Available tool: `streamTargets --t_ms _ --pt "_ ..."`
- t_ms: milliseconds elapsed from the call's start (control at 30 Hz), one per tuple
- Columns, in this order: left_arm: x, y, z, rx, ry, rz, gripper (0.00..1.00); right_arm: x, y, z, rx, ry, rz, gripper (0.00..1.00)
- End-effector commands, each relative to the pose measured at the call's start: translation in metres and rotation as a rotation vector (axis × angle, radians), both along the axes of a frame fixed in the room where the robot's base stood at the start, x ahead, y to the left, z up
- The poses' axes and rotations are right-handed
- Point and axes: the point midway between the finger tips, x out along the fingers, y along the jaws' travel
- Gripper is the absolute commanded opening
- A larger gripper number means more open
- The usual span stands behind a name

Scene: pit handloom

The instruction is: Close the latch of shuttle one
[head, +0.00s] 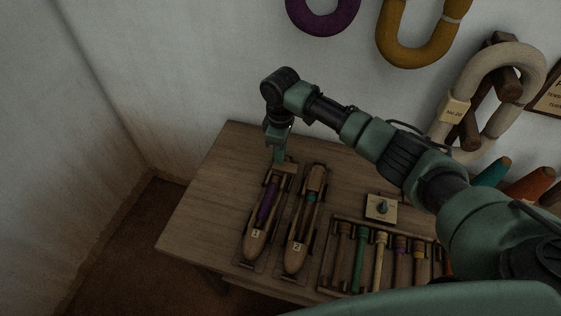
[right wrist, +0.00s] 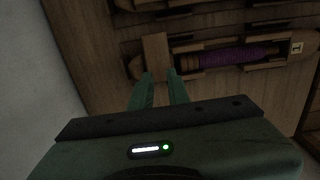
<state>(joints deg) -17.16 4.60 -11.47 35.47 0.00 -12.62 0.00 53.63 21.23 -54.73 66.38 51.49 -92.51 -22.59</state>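Shuttle one (head: 254,243) is a wooden boat-shaped shuttle marked 1, lying in a holder on the table with a purple bobbin (head: 267,203) inside. It also shows in the right wrist view (right wrist: 278,47). A pale wooden block (right wrist: 156,52), apparently its latch, lies crosswise at the shuttle's far end. My right gripper (head: 280,160) is over that end, pointing down. My left gripper is not in view.
Shuttle two (head: 295,257) lies right beside shuttle one. A rack (head: 325,262) of several colored bobbins and a small plate with a knob (head: 381,208) are further right. The wooden table (head: 205,215) is bare on the left. Yarn hanks hang on the wall.

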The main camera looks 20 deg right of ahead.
Motion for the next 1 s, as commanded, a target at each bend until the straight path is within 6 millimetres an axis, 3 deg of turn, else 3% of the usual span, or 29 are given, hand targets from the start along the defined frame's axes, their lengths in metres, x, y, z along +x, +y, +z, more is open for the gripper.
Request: streamTargets --t_ms 100,333,633,700,1000 --pt "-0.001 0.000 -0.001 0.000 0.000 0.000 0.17 -0.001 0.000 -0.021 -0.001 0.003 0.000 0.17" --pt "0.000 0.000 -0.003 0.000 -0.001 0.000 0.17 0.000 0.000 -0.044 -0.002 0.001 0.000 0.17" --pt "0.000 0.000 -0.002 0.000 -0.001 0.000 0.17 0.000 0.000 -0.046 -0.001 0.000 0.001 0.17" --pt "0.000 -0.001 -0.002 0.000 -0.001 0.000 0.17 0.000 0.000 -0.046 -0.001 0.000 0.001 0.00" --pt "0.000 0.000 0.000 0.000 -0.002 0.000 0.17 -0.001 0.000 -0.045 -0.001 0.001 -0.009 0.00"
